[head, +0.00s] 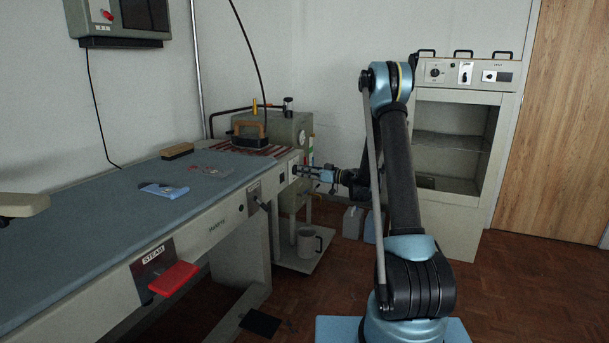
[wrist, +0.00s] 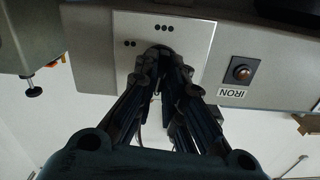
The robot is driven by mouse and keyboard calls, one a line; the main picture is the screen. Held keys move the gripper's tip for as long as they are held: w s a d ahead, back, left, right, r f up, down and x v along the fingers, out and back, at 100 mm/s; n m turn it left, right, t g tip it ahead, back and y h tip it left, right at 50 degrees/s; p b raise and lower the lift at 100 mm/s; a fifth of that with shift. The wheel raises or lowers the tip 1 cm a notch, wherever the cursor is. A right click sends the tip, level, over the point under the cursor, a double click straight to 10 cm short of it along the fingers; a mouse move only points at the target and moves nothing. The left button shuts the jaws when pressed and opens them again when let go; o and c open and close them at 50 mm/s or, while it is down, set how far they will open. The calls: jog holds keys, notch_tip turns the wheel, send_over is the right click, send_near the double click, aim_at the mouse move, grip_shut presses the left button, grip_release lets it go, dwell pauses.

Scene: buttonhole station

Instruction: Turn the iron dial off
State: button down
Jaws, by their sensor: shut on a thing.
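The iron dial sits on a pale square plate (wrist: 195,40) at the end of the workbench. The plate has groups of black dots, three at the top and two at the upper left. My gripper (wrist: 160,54) is shut on the dial, its fingers on both sides. The fingers hide nearly all of the dial, so I cannot tell where it points. Beside the plate are a round amber-brown lamp (wrist: 241,72) and an upside-down label, IRON (wrist: 232,93). In the head view my gripper (head: 299,169) reaches the bench's end from the right.
The iron (head: 249,139) stands on a striped rest at the bench's far end, near a grey box (head: 288,130). A red STEAM pedal (head: 173,279) juts from the bench front. A mug (head: 307,243) stands on a low shelf. A cabinet (head: 459,110) stands behind my arm.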

jog(key=shift+a+n, duration=0.1)
jog(key=shift+n, duration=0.5)
jog(key=c, duration=1.7)
grip_release()
jog(key=v, duration=1.2)
